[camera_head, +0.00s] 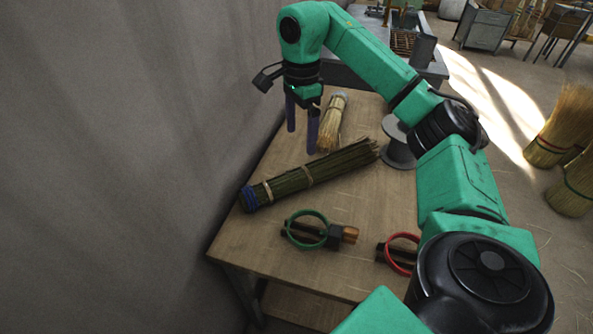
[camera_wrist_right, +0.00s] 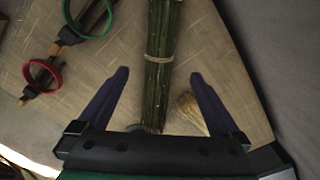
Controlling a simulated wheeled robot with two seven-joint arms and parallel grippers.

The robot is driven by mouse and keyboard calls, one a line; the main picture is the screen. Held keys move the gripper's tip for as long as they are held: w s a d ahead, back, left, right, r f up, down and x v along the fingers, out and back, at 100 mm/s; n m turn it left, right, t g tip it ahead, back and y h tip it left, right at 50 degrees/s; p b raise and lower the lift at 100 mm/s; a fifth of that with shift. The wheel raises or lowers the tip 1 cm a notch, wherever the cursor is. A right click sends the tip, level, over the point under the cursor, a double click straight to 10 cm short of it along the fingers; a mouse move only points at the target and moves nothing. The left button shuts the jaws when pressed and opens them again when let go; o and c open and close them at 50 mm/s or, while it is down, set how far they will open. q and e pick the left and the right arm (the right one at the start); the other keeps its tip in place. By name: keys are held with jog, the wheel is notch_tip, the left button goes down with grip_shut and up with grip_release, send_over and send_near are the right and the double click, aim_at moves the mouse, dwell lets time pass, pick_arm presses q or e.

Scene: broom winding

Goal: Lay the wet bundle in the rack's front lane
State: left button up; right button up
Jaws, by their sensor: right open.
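A dark green bundle (camera_head: 300,178), which looks like the wet one, lies slantwise across the wooden table, with pale ties and a blue band at its near-left end. In the right wrist view the bundle (camera_wrist_right: 158,35) runs lengthwise through the gap between my fingers. My right gripper (camera_head: 302,128) is open and points down, beyond the bundle in the head view. It also shows in the right wrist view (camera_wrist_right: 160,76), with no visible contact on the bundle. My left gripper is out of view. I cannot make out the rack with its front lane for sure.
A pale straw bundle (camera_head: 333,122) lies behind the green one. A grey spool (camera_head: 398,155) stands at the right. A green-ringed tool (camera_head: 307,230) and a red-ringed tool (camera_head: 402,253) lie in front. A grey wall (camera_head: 120,150) borders the left side.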

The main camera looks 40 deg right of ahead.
jog(key=b, duration=0.4)
send_over(302, 171)
notch_tip(302, 171, down, 7)
jog(key=shift+s+a+r, duration=0.15)
jog(key=f, duration=0.7)
jog(key=shift+d+f+b, duration=0.25)
jog(key=shift+b, duration=0.05)
jog(key=shift+w+f, duration=0.1)
jog(key=shift+w, duration=0.1)
jog(key=shift+c, duration=1.3)
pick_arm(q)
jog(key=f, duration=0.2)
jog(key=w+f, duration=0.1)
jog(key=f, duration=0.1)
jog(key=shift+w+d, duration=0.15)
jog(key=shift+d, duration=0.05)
pick_arm(e)
grip_shut()
